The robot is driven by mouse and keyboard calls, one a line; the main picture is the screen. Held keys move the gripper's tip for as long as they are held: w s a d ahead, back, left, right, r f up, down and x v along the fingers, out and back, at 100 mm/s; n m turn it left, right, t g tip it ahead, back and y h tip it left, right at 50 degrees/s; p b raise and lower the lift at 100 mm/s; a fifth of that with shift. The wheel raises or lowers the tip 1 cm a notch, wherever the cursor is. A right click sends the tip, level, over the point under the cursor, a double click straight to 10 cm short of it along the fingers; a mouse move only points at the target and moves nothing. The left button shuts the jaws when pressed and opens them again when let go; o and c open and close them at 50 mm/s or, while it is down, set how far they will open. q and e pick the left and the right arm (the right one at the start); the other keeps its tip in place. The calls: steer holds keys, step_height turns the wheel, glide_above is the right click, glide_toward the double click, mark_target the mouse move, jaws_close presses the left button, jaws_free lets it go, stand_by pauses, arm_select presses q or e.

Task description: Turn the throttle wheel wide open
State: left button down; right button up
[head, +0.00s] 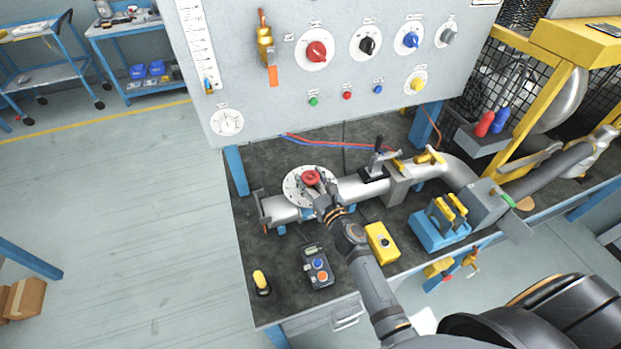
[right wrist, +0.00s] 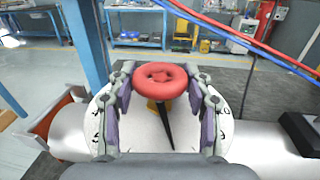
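The throttle wheel (head: 311,177) is a small red wheel over a round white dial plate (head: 292,188) on the silver pipe. It also shows in the right wrist view (right wrist: 160,82), with a black pointer (right wrist: 166,127) slanting down towards the dial's near edge. My right gripper (head: 318,189) is at the wheel. In the right wrist view its two fingers (right wrist: 160,98) stand on either side of the wheel, close to its rim. They look open; I cannot tell whether either one touches the rim. Dial marks are too small to read. My left gripper is not in view.
A black lever (head: 379,148) stands on the pipe right of the wheel. A yellow box (head: 382,242) and a dark control box (head: 318,268) lie in front. A grey panel (head: 330,95) with several knobs rises behind. A blue post (right wrist: 84,40) shows beside the dial.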

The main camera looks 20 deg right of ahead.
steer(key=c, duration=0.4)
steer(key=shift+y, duration=0.3)
steer(key=shift+d+n+g+y, duration=0.1)
steer(key=shift+n+g+y, duration=0.3)
steer(key=shift+n+y, duration=1.1)
steer(key=shift+y, duration=0.3)
steer(key=g+y, duration=0.1)
steer(key=n+y, duration=0.1)
steer(key=shift+w+f+n+g+y+b, duration=0.1)
steer(key=shift+f+n+g+y+b, duration=0.05)
steer(key=shift+n+g+y+b, duration=0.2)
steer(key=n+g+y+b, duration=0.6)
steer(key=g, duration=0.1)
steer(key=shift+f+b, duration=0.1)
steer(key=shift+b, duration=0.3)
steer(key=shift+r+n+g+y+b, duration=0.25)
steer(key=shift+n+g+y+b, duration=0.6)
steer(key=shift+n+g+b, duration=0.5)
steer(key=shift+g, duration=0.3)
